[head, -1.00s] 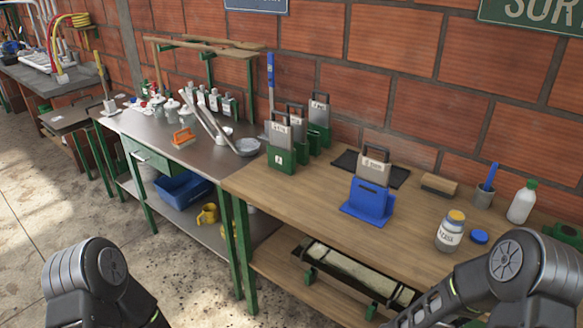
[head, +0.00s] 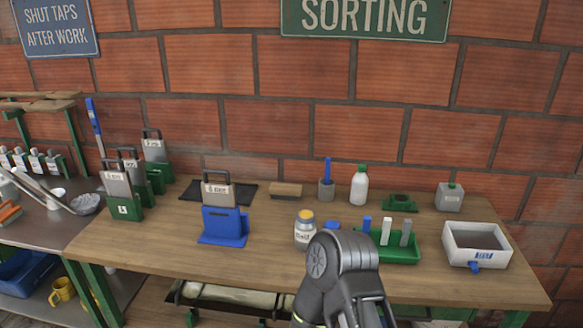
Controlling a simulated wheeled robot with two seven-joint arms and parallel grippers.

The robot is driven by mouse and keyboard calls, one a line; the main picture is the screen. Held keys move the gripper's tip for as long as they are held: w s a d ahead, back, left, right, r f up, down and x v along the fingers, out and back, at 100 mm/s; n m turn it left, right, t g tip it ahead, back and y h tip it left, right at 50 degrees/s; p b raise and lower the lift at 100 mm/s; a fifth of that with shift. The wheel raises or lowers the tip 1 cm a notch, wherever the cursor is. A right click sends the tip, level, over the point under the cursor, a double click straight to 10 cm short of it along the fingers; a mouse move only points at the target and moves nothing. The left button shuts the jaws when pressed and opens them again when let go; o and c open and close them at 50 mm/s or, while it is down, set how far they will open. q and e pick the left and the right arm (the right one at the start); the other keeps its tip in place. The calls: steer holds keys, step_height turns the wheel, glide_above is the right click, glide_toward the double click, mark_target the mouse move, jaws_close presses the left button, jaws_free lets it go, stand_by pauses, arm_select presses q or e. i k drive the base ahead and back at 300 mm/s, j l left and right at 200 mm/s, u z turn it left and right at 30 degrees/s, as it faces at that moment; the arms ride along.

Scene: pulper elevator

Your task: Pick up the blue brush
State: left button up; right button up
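A blue handle (head: 327,170) stands upright in a small grey cup (head: 327,190) near the back of the wooden table; its lower end is hidden in the cup, so I cannot see bristles. Another long blue-handled tool (head: 93,117) leans against the wall at the far left; I cannot tell whether it is a brush. One of my arms shows at the bottom centre, in front of the table, but no gripper is in view.
The wooden table (head: 150,245) carries a blue stand (head: 224,226), a labelled jar (head: 304,233), a white bottle (head: 359,186), a brown block brush (head: 286,190), a green tray (head: 400,255) and a white bin (head: 475,243). Bare wood lies between the stand and the cup.

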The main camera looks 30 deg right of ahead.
mark_target(327, 169)
steer(key=k+j+z, duration=0.1)
steer(key=z, duration=1.65)
